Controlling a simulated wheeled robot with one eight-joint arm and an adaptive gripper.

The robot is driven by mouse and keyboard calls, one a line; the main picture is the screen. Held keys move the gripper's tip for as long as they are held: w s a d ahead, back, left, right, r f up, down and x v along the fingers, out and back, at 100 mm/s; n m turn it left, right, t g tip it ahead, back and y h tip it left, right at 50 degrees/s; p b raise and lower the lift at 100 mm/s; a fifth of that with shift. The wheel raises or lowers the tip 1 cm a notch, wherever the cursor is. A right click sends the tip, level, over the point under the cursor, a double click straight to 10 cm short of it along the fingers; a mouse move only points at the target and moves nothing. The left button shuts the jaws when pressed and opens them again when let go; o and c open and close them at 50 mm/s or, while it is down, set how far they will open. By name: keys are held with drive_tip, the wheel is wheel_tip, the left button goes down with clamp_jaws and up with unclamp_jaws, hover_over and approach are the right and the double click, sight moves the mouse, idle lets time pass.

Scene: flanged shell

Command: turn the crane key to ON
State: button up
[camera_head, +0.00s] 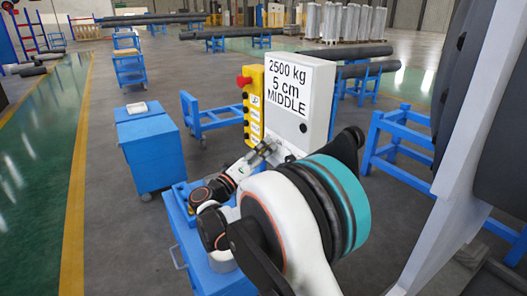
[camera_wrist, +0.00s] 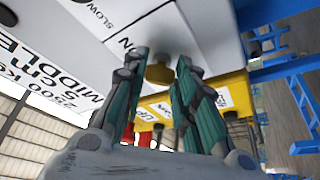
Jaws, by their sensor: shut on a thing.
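The crane key (camera_wrist: 159,74) is a small brass-coloured knob on the white control box (camera_wrist: 165,30), seen in the wrist view. My gripper (camera_wrist: 164,62) is shut on it, with one finger on each side. An "ON" label (camera_wrist: 126,43) is printed just left of the key, partly behind the left finger. In the head view the control box (camera_head: 312,75) reads "2500 kg 5 cm MIDDLE". My gripper (camera_head: 262,150) is at its lower left side there, and the key is too small or hidden to make out.
A yellow pendant (camera_head: 254,110) with a red button (camera_head: 243,81) is beside the box, close to my gripper. A blue cabinet (camera_head: 150,150) stands to the left. Blue stands (camera_head: 212,120) and pipes are behind. The aisle floor at left is clear.

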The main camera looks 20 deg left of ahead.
drive_tip(key=shift+f, duration=0.1)
drive_tip(key=o, duration=1)
drive_tip(key=shift+o, duration=0.2)
drive_tip(key=v, duration=1.2)
